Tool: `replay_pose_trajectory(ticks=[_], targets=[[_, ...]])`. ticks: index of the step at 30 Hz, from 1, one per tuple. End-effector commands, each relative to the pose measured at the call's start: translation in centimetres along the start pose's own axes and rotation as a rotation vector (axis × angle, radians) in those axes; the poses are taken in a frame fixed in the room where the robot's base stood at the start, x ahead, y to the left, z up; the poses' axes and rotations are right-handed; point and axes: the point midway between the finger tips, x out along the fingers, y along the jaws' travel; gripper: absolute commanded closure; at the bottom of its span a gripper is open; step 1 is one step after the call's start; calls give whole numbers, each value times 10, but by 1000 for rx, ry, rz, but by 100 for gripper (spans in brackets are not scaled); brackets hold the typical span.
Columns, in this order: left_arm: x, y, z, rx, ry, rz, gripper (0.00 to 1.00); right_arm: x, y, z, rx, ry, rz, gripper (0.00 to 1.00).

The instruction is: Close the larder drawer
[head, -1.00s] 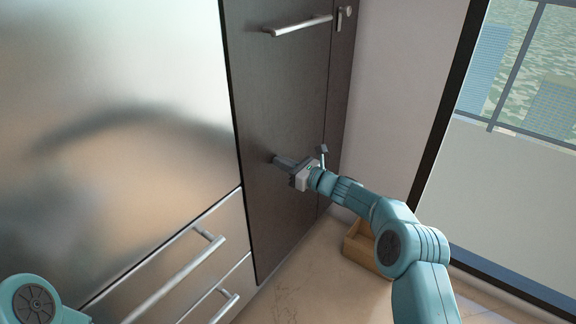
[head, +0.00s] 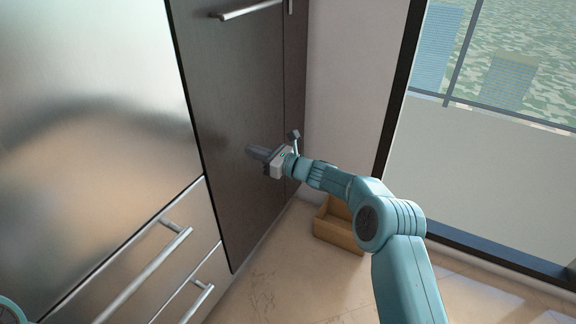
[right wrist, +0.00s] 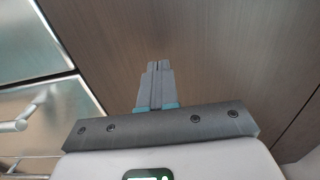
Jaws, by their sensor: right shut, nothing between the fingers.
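The larder drawer has a tall dark wood-grain front (head: 225,95) with a horizontal bar handle (head: 250,10) near the top of the head view. Its front looks about level with the steel unit to its left. My right gripper (head: 250,150) is shut and empty, its fingertips at the dark front, well below the handle. In the right wrist view the shut fingers (right wrist: 158,68) point at the dark panel (right wrist: 215,45); I cannot tell whether they touch it. Only a bit of my left arm shows at the lower left corner, and its gripper is out of view.
A steel fridge front (head: 80,90) with lower drawers and bar handles (head: 150,270) stands to the left. A wooden box (head: 338,228) sits on the floor by the wall, behind my right arm. A window (head: 490,60) is at the right. The floor in front is clear.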

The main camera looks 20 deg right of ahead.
Motion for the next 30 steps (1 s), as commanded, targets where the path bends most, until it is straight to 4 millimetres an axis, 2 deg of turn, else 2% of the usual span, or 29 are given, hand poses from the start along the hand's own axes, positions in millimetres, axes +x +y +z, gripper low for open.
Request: replay_pose_trajectory(ticks=[5, 15, 19, 24, 26, 29, 30], targets=[[-4, 2, 0, 0, 0, 0, 0, -23, -2, 1, 3, 3, 1, 100], [-14, 5, 0, 0, 0, 0, 0, -82, -3, 0, 3, 3, 1, 100], [-16, 6, 0, 0, 0, 0, 0, -94, -2, -1, 2, 3, 3, 100], [-16, 6, 0, 0, 0, 0, 0, -98, 0, -5, 0, 11, 7, 100], [-16, 6, 0, 0, 0, 0, 0, -97, 7, -16, -7, 45, 21, 100], [-16, 6, 0, 0, 0, 0, 0, -98, 35, -55, -43, 175, 82, 100], [-16, 6, 0, 0, 0, 0, 0, -101, 52, -78, -69, 250, 123, 100]])
